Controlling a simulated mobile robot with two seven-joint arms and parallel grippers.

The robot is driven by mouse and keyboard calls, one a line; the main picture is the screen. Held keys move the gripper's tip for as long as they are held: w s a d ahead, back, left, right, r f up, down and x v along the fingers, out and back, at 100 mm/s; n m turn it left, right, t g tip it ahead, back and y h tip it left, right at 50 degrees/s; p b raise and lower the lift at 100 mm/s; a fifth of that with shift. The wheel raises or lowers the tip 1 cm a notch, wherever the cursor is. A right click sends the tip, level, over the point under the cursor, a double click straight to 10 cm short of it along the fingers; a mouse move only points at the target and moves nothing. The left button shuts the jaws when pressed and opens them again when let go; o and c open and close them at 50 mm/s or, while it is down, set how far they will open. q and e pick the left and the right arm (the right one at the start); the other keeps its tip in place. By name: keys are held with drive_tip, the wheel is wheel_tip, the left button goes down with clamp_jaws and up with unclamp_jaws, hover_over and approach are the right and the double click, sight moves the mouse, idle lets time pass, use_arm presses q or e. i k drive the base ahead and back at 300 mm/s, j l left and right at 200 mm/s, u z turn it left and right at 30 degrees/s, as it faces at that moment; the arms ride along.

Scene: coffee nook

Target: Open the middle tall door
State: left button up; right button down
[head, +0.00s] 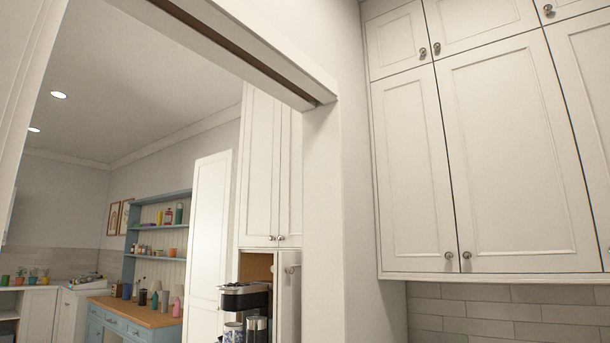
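Neither of my grippers shows in the head view. On the right are white wall cabinets with tall panelled doors. The left tall door (413,165), the middle tall door (512,150) and a partly cut-off right tall door (588,90) stand side by side. The middle door looks shut, flush with the left one. Its round metal knob (467,255) is at its lower left corner, beside the left door's knob (448,256). Through the doorway, another white cabinet has tall upper doors (271,170), which look shut, above a coffee machine (244,297).
A white door frame (322,210) and wall stand between the cabinets and the far room. Beyond are a narrow door (288,298) standing open by the coffee machine, a tall white panel (208,240) and a blue hutch (150,243). Tiled wall (500,312) shows below the right cabinets.

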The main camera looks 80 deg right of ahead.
sight(521, 205)
drive_tip(key=z, duration=3.85)
drive_tip(key=i+l+u, duration=0.2)
drive_tip(key=i+l, duration=0.2)
drive_tip(key=i, duration=0.2)
drive_tip(key=i+l+u, duration=0.15)
drive_tip(key=i+l, duration=0.35)
drive_tip(key=i, duration=0.1)
